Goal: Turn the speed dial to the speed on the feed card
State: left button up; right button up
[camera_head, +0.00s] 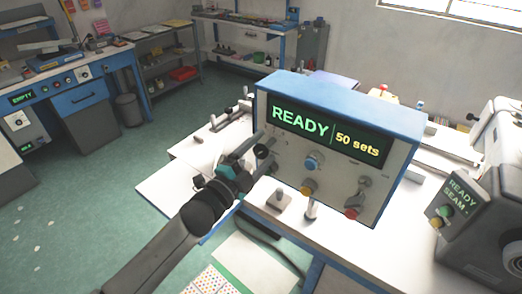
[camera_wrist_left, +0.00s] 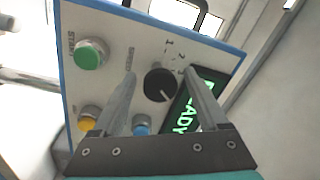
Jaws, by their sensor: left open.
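The black speed dial (camera_wrist_left: 159,85) has a white pointer line and is on the front panel of the control box, with small marks beside it. In the head view the dial (camera_head: 262,151) is at the panel's left, partly behind my gripper. My left gripper (camera_head: 256,147) is open in front of it. In the left wrist view the fingers (camera_wrist_left: 160,72) appear on either side of the dial; I cannot tell if they touch it. The box display (camera_head: 331,131) reads "READY" and "50 sets". I cannot make out a readable feed card.
The panel also has a blue button (camera_head: 313,161), a yellow button (camera_head: 307,187), a key switch (camera_head: 361,189) and a red button (camera_head: 352,212). A green start button (camera_wrist_left: 89,54) shows in the wrist view. A grey machine (camera_head: 490,215) stands at right.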

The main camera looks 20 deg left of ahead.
pick_arm(q)
jog(key=shift+s, duration=0.1)
jog(key=b+v, duration=0.2)
jog(key=v, duration=1.3)
dwell(0.4)
